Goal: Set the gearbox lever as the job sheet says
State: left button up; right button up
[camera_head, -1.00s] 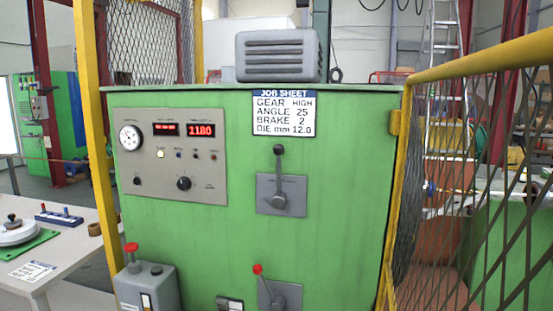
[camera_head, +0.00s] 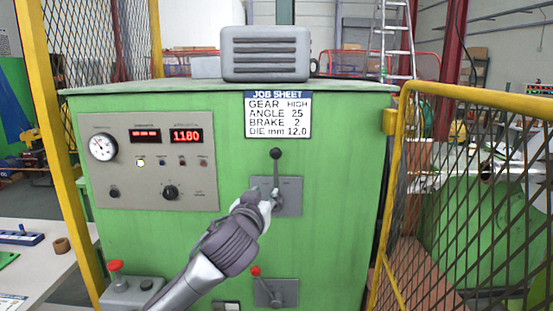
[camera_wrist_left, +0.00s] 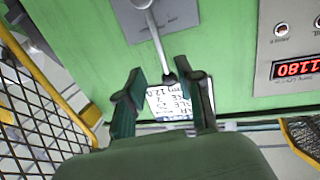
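The gearbox lever (camera_head: 276,170) has a black knob and stands upright on its grey plate (camera_head: 291,197) on the green cabinet front. The job sheet (camera_head: 278,116) above it reads GEAR HIGH, ANGLE 25, BRAKE 2, DIE mm 12.0. My left gripper (camera_head: 266,194) is in front of the plate and hides the lever's lower part. In the left wrist view the picture is upside down; the gripper (camera_wrist_left: 160,88) is open, and the lever (camera_wrist_left: 158,40) reaches between its fingers, closer to the right one. Contact cannot be told. My right gripper is not in view.
A second, red-knobbed lever (camera_head: 256,272) sits below, close to my left arm. A grey box with a red button (camera_head: 116,267) stands at lower left. The gauge panel (camera_head: 150,190) is left of the levers. A yellow-framed mesh guard (camera_head: 470,100) bounds the right side.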

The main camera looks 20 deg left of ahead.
aim_at(275, 166)
pick_arm(q)
jog(key=shift+t, duration=0.3)
jog(key=w+r+p, duration=0.1)
jog(key=w, duration=0.3)
jog(key=w+r+p, duration=0.1)
jog(key=w+p, duration=0.1)
jog(key=w, duration=0.2)
jog(key=w+a+r+p, duration=0.1)
jog(key=w, duration=0.3)
jog(key=shift+r, duration=0.15)
jog(key=shift+w+p, duration=0.3)
grip_shut()
